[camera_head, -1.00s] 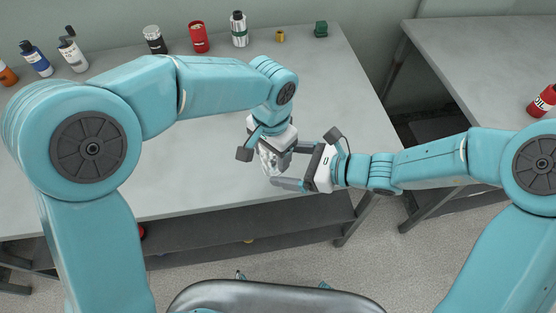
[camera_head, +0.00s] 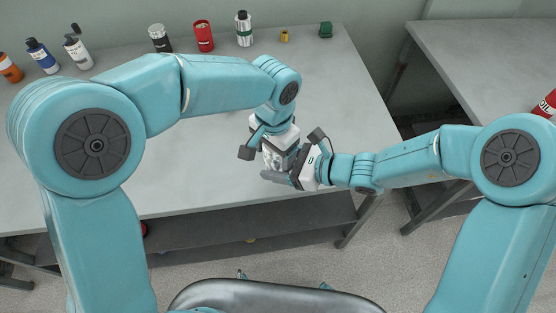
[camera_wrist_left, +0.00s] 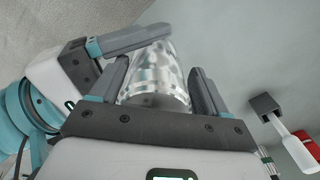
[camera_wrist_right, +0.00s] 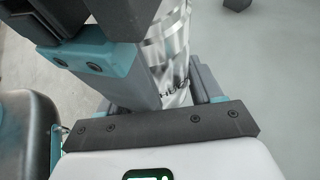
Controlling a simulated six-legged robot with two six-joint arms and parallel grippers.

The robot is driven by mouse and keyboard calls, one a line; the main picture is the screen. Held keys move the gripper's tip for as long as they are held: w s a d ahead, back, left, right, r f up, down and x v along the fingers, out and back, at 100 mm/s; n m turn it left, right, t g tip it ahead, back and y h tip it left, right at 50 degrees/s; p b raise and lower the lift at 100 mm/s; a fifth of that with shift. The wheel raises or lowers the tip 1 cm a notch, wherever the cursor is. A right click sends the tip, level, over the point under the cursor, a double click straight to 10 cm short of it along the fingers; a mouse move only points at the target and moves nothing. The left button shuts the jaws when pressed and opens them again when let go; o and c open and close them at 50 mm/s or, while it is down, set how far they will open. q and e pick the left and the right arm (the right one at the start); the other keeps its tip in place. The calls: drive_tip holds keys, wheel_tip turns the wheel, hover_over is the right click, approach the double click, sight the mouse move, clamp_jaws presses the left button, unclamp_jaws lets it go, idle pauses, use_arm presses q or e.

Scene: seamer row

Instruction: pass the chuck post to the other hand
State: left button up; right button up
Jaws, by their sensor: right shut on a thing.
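The chuck post (camera_head: 277,160) is a shiny silver cylinder held above the near part of the grey table. It also shows in the left wrist view (camera_wrist_left: 157,75) and the right wrist view (camera_wrist_right: 168,50). My left gripper (camera_head: 279,152) points down from above, its fingers close against both sides of the post in the left wrist view. My right gripper (camera_head: 282,168) comes in from the right, shut on the same post. Its fingers and the left gripper hide parts of the post.
On the table (camera_head: 200,180), an orange bottle (camera_head: 9,68), blue bottle (camera_head: 42,55), white bottle (camera_head: 78,47), black tin (camera_head: 160,39), red tin (camera_head: 204,36), silver canister (camera_head: 244,29), brass piece (camera_head: 284,36) and green block (camera_head: 326,30) line the back. A red oil can (camera_head: 546,104) stands right.

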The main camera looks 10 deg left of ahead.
use_arm(q)
drive_tip(key=shift+s+d+r, duration=0.1)
drive_tip(key=shift+s+d, duration=0.1)
drive_tip(key=shift+d, duration=0.1)
wheel_tip(320, 180, up, 11)
drive_tip(key=shift+w+a+r, duration=0.15)
drive_tip(key=shift+r, duration=0.05)
drive_tip(key=shift+s, duration=0.2)
drive_tip(key=s+a+f+n+g+h, duration=0.1)
drive_tip(key=s+a+f+n+g, duration=0.25)
drive_tip(key=s+f, duration=1.05)
drive_tip(key=s+a+f+n+t+h, duration=0.1)
drive_tip(key=f+n+t, duration=0.1)
drive_tip(key=f, duration=0.9)
drive_tip(key=s+a+f+n+t+h, duration=0.1)
drive_tip(key=a+f+n+t+h, duration=0.1)
drive_tip(key=f, duration=1)
drive_tip(key=shift+a+f+n, duration=0.15)
drive_tip(key=shift+n, duration=0.7)
drive_tip(key=shift+s, duration=0.1)
